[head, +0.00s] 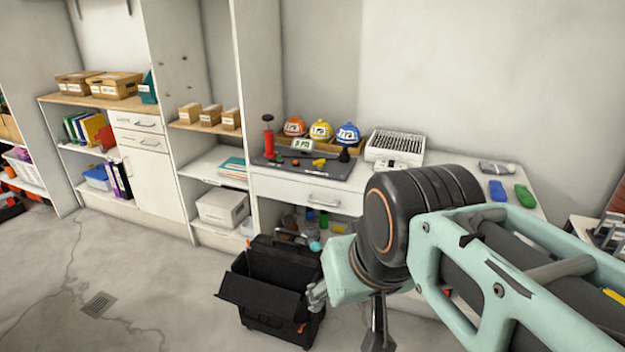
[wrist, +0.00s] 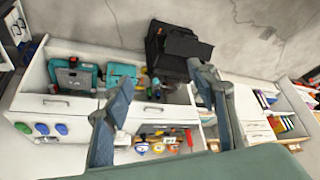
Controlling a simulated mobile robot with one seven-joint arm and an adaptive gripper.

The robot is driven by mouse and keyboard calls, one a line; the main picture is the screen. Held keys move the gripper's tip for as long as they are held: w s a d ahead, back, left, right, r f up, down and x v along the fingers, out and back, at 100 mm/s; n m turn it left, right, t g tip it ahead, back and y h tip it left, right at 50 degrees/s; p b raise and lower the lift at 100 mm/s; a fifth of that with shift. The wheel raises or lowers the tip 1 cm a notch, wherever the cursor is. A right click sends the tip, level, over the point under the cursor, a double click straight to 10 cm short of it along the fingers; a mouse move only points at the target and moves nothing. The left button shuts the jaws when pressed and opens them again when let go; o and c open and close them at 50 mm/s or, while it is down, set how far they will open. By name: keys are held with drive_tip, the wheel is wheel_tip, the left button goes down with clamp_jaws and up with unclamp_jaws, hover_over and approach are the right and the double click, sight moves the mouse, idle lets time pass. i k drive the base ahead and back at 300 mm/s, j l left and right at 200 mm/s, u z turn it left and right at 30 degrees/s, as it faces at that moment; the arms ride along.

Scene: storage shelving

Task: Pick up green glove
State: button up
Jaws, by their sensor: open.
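The green glove (head: 524,196) lies on the white countertop at the right in the head view, just right of a blue glove (head: 497,191). In the wrist view a small green shape (wrist: 62,129), likely the glove, lies at the lower left beside a blue one. My gripper (head: 345,318) is low in front of the counter, well left of the green glove and apart from it. In the wrist view its two fingers (wrist: 161,78) are spread wide with nothing between them.
A white slotted device (head: 396,146) and a dark mat with tools (head: 312,172) are farther left on the counter (head: 455,165). An open black toolbox (head: 265,292) stands on the floor near my gripper.

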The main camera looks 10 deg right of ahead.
sight(526, 198)
drive_tip(key=z, duration=1.7)
